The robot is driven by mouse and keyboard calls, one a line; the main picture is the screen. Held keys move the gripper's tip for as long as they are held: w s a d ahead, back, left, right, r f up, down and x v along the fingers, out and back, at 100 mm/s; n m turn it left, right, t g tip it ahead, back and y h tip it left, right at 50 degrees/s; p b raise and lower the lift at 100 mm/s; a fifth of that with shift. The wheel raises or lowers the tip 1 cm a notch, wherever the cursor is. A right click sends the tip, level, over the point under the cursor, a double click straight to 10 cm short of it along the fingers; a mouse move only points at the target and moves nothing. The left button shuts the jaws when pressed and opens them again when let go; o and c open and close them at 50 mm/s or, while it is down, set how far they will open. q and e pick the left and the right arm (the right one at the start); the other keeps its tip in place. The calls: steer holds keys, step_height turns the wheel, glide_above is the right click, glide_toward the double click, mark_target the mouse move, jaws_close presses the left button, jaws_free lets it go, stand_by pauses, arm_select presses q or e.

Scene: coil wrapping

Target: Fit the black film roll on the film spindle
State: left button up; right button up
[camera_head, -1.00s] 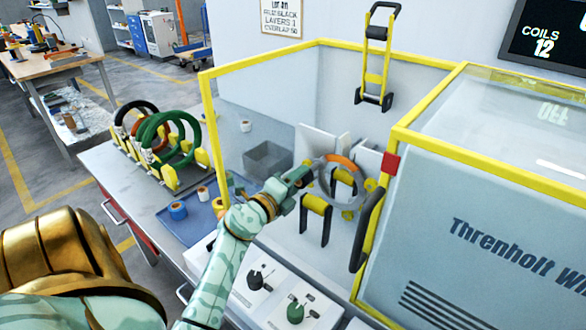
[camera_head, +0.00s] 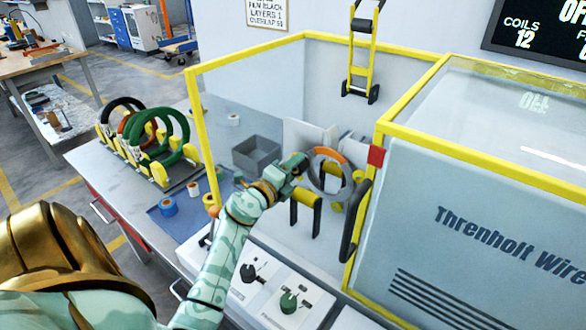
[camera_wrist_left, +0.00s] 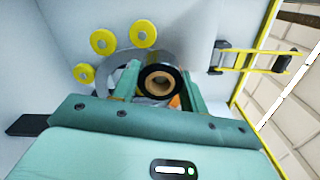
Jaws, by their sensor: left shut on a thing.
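My left gripper (camera_head: 297,165) reaches into the yellow-framed enclosure, just left of a grey ring (camera_head: 347,187) with an orange section. In the left wrist view the gripper (camera_wrist_left: 157,88) is shut on the black film roll (camera_wrist_left: 158,68). The roll's brown core faces the camera between the two fingers. The roll appears in front of the grey ring (camera_wrist_left: 113,75). The film spindle cannot be made out; the roll and fingers cover that part. In the head view the roll cannot be made out at the gripper. My right gripper is not in view.
Yellow rollers (camera_wrist_left: 143,32) sit around the ring, and a black-and-yellow support (camera_head: 305,198) stands below it. The yellow frame (camera_head: 197,120) borders the opening. A grey bin (camera_head: 257,153), a coil rack (camera_head: 160,173) and a blue mat (camera_head: 178,225) with small rolls are to the left.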

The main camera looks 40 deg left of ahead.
arm_select(q)
steer(key=o, duration=1.1)
steer(key=shift+c, duration=0.2)
steer(key=s+d+p, duration=0.1)
steer(key=s+d, duration=0.1)
steer(key=s, duration=1.4)
steer(key=shift+s, duration=0.1)
